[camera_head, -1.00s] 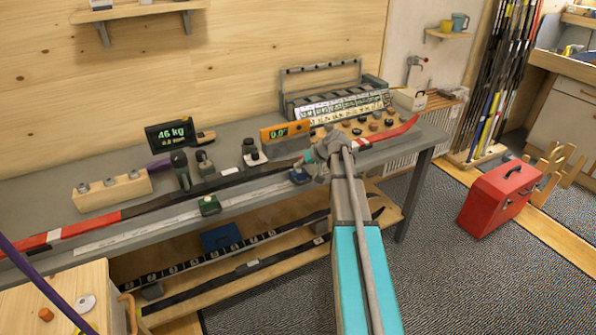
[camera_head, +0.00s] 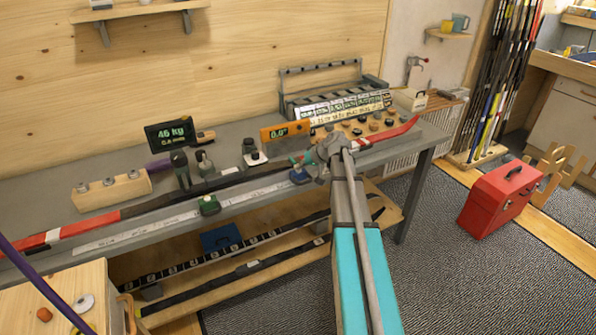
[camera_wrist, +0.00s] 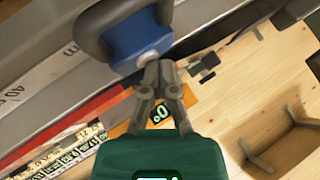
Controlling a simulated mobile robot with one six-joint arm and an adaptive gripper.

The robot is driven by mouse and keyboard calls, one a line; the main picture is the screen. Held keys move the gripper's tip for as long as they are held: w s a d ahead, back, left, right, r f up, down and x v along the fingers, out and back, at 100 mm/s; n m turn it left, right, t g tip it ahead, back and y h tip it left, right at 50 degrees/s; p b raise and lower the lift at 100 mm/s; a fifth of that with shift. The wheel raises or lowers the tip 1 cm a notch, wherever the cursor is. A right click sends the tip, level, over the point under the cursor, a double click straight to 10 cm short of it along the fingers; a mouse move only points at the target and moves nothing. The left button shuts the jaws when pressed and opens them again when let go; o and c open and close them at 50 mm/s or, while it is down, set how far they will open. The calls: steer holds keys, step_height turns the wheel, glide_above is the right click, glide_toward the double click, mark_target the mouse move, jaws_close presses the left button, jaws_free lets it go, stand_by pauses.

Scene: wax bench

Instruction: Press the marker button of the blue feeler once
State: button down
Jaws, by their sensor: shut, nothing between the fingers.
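The blue feeler (camera_head: 299,176) sits at the bench's front edge, beside the long ruler strip. In the wrist view the blue feeler (camera_wrist: 128,32) fills the upper middle, with dark end parts and a small pale round button (camera_wrist: 148,57) on its near side. My gripper (camera_wrist: 159,64) is shut and empty, its fingertips right at the button. I cannot tell whether they touch it. In the head view my gripper (camera_head: 298,161) is small, just above the blue feeler and partly hidden by my wrist. A green feeler (camera_head: 209,205) sits farther left on the same edge.
A red and black ski (camera_head: 90,226) lies along the bench behind the feelers. Clamps, an orange level (camera_head: 287,131) and a weight display (camera_head: 170,133) stand behind it. A lower shelf holds more skis. A red toolbox (camera_head: 500,198) stands on the floor at right.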

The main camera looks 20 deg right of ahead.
mark_target(300, 171)
steer(key=shift+r, duration=0.1)
steer(key=shift+r+p, duration=0.75)
steer(key=shift+p, duration=0.1)
steer(key=shift+r+p, duration=2.5)
steer(key=shift+a, duration=0.1)
steer(key=s+a+f+g+h, duration=0.2)
steer(key=s+a+g, duration=0.1)
steer(key=s+a, duration=0.8)
steer(key=s+a+f+n+g+h+p, duration=0.1)
steer(key=s+a+f+g+h, duration=0.1)
steer(key=s+a, duration=1)
steer(key=shift+s+g+h, duration=0.8)
steer(key=shift+s+g, duration=0.3)
steer(key=shift+s, duration=0.1)
